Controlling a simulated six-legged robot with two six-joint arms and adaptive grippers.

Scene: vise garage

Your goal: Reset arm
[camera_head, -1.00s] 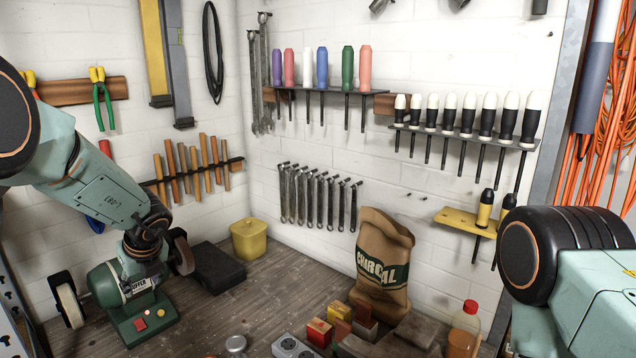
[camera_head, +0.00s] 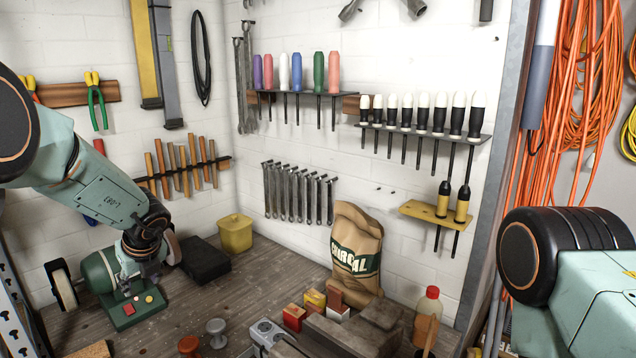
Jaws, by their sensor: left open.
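My left arm (camera_head: 90,180) comes in from the left and bends down toward the workbench. My left gripper (camera_head: 140,270) is open and empty, pointing down in front of the green bench grinder (camera_head: 100,272). It overlaps the grinder in the picture; I cannot tell whether they touch. My right arm (camera_head: 590,285) shows only as a dark round joint and a green link at the lower right. Its gripper is out of the picture.
A charcoal bag (camera_head: 355,250), a yellow bin (camera_head: 235,232) and a black case (camera_head: 205,262) stand on the workbench (camera_head: 180,310). A bottle (camera_head: 428,315) and small boxes (camera_head: 314,298) sit near the front. Tools hang on the walls. Orange cords (camera_head: 565,110) hang at right.

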